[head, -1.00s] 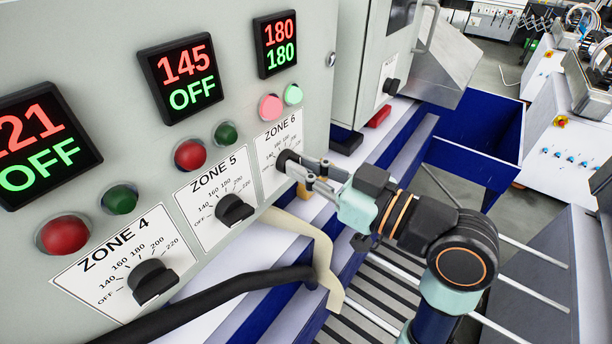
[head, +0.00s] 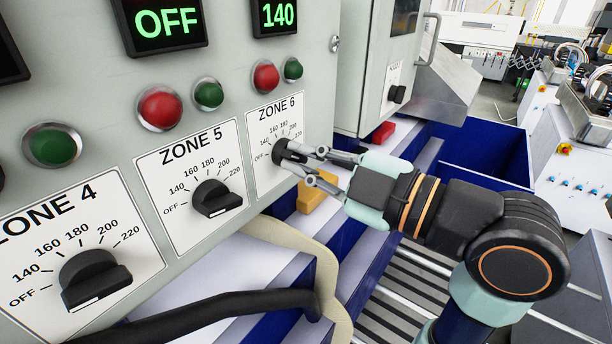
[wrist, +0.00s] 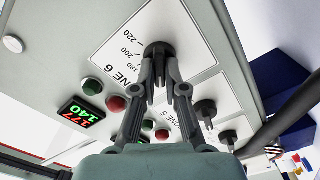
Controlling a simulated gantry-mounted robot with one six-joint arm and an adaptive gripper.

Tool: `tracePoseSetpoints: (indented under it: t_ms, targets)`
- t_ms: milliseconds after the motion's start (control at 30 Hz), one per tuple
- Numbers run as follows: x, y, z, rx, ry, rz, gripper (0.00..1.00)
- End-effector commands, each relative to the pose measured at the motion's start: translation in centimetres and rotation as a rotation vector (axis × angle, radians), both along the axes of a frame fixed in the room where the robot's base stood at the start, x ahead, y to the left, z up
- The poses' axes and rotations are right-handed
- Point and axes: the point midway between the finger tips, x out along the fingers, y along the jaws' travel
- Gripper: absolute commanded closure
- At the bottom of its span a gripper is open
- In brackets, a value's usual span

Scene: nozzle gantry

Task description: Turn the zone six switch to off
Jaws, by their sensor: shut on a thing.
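The zone six switch (head: 283,150) is a round black knob on a white ZONE 6 dial plate (head: 264,118) marked from OFF to 220. My gripper (head: 293,160) reaches it from the right, with its fingers shut on the knob. In the wrist view the fingertips (wrist: 160,78) sit on both sides of the knob (wrist: 158,48). The fingers partly hide the knob, so its exact pointing is hard to read.
The zone five knob (head: 216,198) and zone four knob (head: 94,279) are to the left on the same panel. Red and green lamps sit above the plates. A black hose (head: 220,308) and a beige cable (head: 318,252) run below. A yellow block (head: 317,192) lies under my gripper.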

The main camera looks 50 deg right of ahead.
Motion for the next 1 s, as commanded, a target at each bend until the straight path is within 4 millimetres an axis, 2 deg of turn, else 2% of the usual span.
tracePoseSetpoints:
  t_ms: [200, 500, 1000]
  targets:
    - [-0.03, 0.08, -0.34, -0.172, -0.014, 0.000, 1.00]
    - [-0.02, 0.08, -0.19, -0.325, -0.025, 0.001, 1.00]
    - [-0.01, 0.09, -0.07, -0.380, -0.028, 0.001, 1.00]
